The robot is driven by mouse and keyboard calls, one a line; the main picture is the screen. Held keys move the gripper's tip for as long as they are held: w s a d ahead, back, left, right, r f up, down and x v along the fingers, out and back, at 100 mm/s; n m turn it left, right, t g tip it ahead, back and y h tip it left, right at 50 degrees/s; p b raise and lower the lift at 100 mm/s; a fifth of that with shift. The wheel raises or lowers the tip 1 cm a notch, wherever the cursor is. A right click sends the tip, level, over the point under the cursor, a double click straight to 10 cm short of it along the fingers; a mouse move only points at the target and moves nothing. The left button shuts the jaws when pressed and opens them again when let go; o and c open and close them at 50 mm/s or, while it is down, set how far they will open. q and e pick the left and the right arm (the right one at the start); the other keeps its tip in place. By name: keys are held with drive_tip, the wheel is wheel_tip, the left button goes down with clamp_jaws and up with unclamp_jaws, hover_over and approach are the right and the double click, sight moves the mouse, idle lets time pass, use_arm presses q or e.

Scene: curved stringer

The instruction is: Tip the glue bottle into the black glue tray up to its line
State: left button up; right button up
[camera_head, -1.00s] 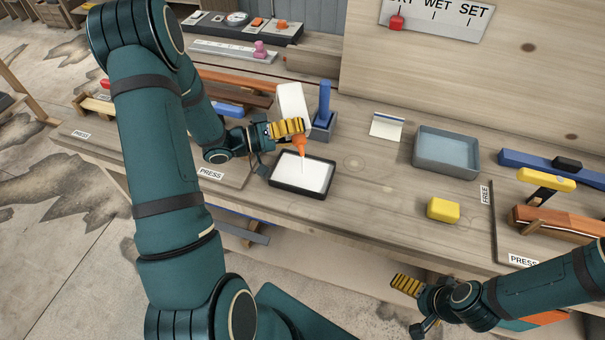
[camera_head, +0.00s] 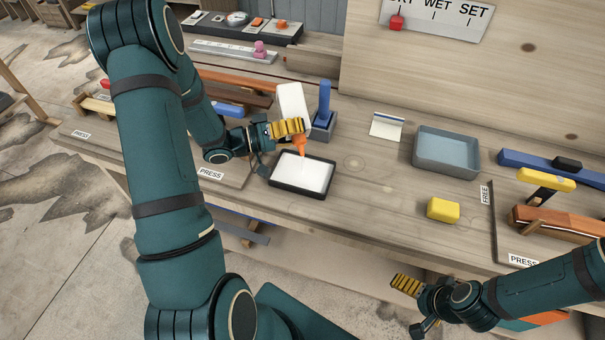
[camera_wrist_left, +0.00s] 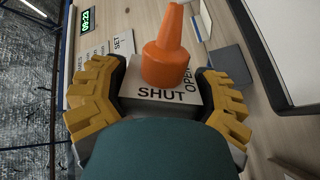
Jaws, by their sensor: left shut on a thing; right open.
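A white glue bottle (camera_head: 291,101) with an orange nozzle (camera_head: 300,147) is held tilted, nozzle down, above the black glue tray (camera_head: 272,183). My left gripper (camera_head: 287,128) is shut on the bottle. In the left wrist view the orange nozzle (camera_wrist_left: 167,62) shows between the yellow fingers, with the words SHUT and OPEN on the bottle's face (camera_wrist_left: 172,93). White glue (camera_head: 303,172) covers the tray's floor; I cannot make out the line. A thin white stream under the nozzle is faint. My right gripper (camera_head: 407,286) is open and empty off the bench's front edge.
A grey bin of water (camera_head: 447,150), a yellow block (camera_head: 443,209) and a small card (camera_head: 386,126) are to the right. Bare bench (camera_head: 375,185) lies between the tray and yellow block.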

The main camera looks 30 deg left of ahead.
idle(0.5)
use_arm(q)
drive_tip(key=r+n+p, duration=0.1)
drive_tip(key=p, duration=0.2)
drive_tip(key=shift+r+n, duration=0.15)
drive_tip(key=shift+n, duration=0.15)
drive_tip(key=r+n+p, duration=0.1)
drive_tip(key=n+p, duration=0.1)
drive_tip(key=p, duration=0.1)
drive_tip(key=r+n+p, duration=0.1)
drive_tip(key=n+p, duration=0.1)
drive_tip(key=p, duration=0.1)
drive_tip(key=shift+p, duration=0.4)
drive_tip(key=shift+n+p, duration=0.35)
drive_tip(key=shift+n, duration=0.25)
use_arm(e)
wheel_tip(320, 180, up, 11)
drive_tip(key=w, duration=0.1)
drive_tip(key=shift+w+d+f+t, duration=0.2)
drive_tip(key=shift+w+t, duration=0.1)
drive_tip(key=shift+w, duration=0.1)
use_arm(q)
drive_tip(key=shift+f, duration=0.1)
